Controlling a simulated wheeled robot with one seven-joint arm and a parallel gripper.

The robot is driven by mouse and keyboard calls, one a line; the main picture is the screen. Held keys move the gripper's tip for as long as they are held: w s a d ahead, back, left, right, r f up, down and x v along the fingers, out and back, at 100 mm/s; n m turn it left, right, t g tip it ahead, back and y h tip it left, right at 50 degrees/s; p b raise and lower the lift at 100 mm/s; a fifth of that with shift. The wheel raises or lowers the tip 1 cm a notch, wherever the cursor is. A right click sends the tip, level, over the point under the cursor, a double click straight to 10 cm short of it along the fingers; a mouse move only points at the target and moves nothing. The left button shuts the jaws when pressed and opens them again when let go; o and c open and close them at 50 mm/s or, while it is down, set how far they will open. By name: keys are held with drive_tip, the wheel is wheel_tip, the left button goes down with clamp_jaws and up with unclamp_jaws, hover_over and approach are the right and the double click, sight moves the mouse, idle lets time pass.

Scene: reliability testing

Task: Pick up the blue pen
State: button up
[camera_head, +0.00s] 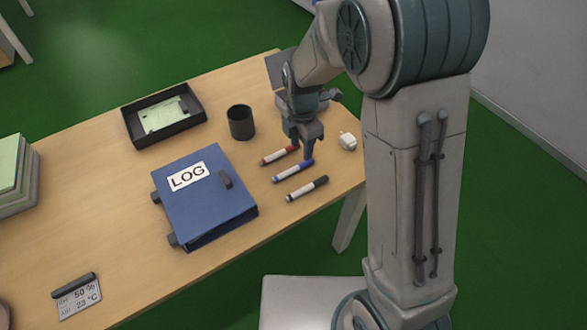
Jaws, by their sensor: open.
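A blue pen (288,173) with a white barrel lies on the wooden table (110,160) near its right end. It lies between a red pen (277,156) and a black pen (306,189). My gripper (305,153) points down over the right end of the blue pen. The gripper is open. One finger partly overlaps the blue pen's right end in the picture, and I cannot tell whether it touches.
A blue LOG binder (213,208) lies to the left of the pens. A black cup (241,122), a black tray (133,131) and a small white object (347,141) stand nearby. The table's front edge is close to the black pen.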

sight(300, 164)
drive_tip(key=shift+w+f, duration=0.15)
drive_tip(key=shift+f, duration=1.8)
drive_tip(key=shift+w+f, duration=0.1)
drive_tip(key=shift+f, duration=1.8)
clamp_jaws()
